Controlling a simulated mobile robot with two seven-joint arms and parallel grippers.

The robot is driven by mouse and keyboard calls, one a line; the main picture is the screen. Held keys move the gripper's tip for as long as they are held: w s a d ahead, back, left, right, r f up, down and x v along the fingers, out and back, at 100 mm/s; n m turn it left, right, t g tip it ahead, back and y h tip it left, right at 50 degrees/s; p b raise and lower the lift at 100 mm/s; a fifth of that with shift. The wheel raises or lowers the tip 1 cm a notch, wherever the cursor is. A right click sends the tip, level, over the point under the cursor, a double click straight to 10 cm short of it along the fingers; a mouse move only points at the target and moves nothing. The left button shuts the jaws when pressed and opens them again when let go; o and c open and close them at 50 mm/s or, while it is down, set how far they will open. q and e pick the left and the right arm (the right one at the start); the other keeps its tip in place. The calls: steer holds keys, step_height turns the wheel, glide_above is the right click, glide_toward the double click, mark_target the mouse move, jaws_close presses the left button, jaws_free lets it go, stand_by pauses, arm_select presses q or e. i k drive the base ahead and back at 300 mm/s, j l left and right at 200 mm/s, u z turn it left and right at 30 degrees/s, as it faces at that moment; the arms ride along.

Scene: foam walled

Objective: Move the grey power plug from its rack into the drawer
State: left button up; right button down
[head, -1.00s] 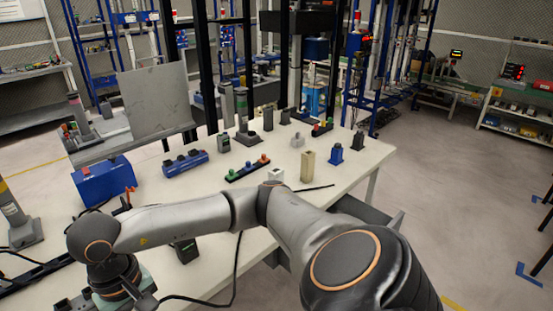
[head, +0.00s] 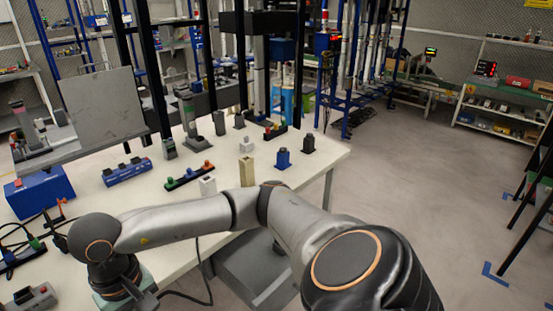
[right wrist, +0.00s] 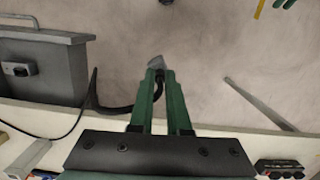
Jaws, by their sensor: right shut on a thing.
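My right gripper (right wrist: 159,88), with green fingers, is shut on the grey power plug (right wrist: 157,62) at its fingertips in the right wrist view. A black cable hangs by the fingers and curves to the left. In that view the plug is over the floor, beyond the table edge. The open grey drawer (right wrist: 45,75) is to the left of the fingers, with a small dark item inside. In the head view the drawer (head: 258,272) is below the table's front edge, partly behind my right arm, which hides most of the gripper. My left gripper is not in view.
The white table (head: 225,165) holds a blue box (head: 40,190), a blue socket block (head: 127,171), a strip with coloured plugs (head: 190,176), a beige block (head: 247,172) and several small stands. A dark rack with a green plug (head: 35,244) lies at left.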

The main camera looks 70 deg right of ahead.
mark_target(250, 267)
steer(key=k+l, duration=0.15)
steer(key=l, duration=0.2)
steer(key=k+l, duration=0.2)
steer(key=l, duration=0.15)
steer(key=k+l+z, duration=0.15)
steer(key=l, duration=0.6)
steer(key=i+l, duration=0.1)
steer(key=l, duration=0.25)
steer(key=i+l, duration=0.1)
steer(key=l, duration=0.3)
steer(key=i, duration=0.45)
